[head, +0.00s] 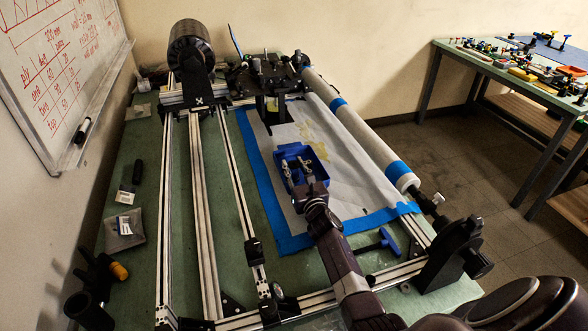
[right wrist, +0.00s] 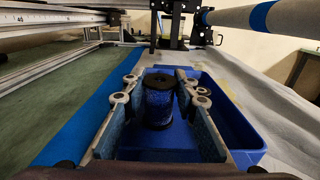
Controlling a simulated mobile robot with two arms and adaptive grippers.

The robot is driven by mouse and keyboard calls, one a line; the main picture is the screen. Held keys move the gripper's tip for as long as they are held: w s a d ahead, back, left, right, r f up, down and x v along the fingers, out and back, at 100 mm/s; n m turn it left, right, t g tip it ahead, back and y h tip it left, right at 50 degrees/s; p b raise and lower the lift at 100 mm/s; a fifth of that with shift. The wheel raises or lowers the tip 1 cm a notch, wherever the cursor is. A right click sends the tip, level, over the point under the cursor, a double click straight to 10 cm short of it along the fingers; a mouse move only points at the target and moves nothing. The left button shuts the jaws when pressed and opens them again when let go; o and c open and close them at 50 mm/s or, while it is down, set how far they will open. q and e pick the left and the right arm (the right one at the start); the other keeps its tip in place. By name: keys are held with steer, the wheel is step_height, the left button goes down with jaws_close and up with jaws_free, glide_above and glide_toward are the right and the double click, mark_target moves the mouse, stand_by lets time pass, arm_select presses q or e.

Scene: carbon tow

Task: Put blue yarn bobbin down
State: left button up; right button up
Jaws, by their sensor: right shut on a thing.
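The blue yarn bobbin (right wrist: 158,103), with black end flanges, stands upright between the fingers of my right gripper (right wrist: 162,88) in the right wrist view. The gripper is shut on it. The bobbin is within the outline of a blue bin (right wrist: 238,135); whether its base touches the bin floor is hidden. In the head view my right gripper (head: 300,168) reaches into the same bin (head: 283,150), and the bobbin is hard to make out there. My left gripper is not in view.
The bin sits on a pale sheet (head: 345,195) edged with blue tape. A long tube (head: 355,135) runs along the right of it, and metal rails (head: 205,220) along the left. A blue-handled tool (head: 378,243) lies nearer. A side table (head: 490,68) stands far right.

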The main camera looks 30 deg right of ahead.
steer(key=shift+f, duration=0.1)
steer(key=o, duration=1.1)
steer(key=shift+r, duration=0.25)
steer(key=p+v, duration=0.3)
steer(key=v, duration=0.9)
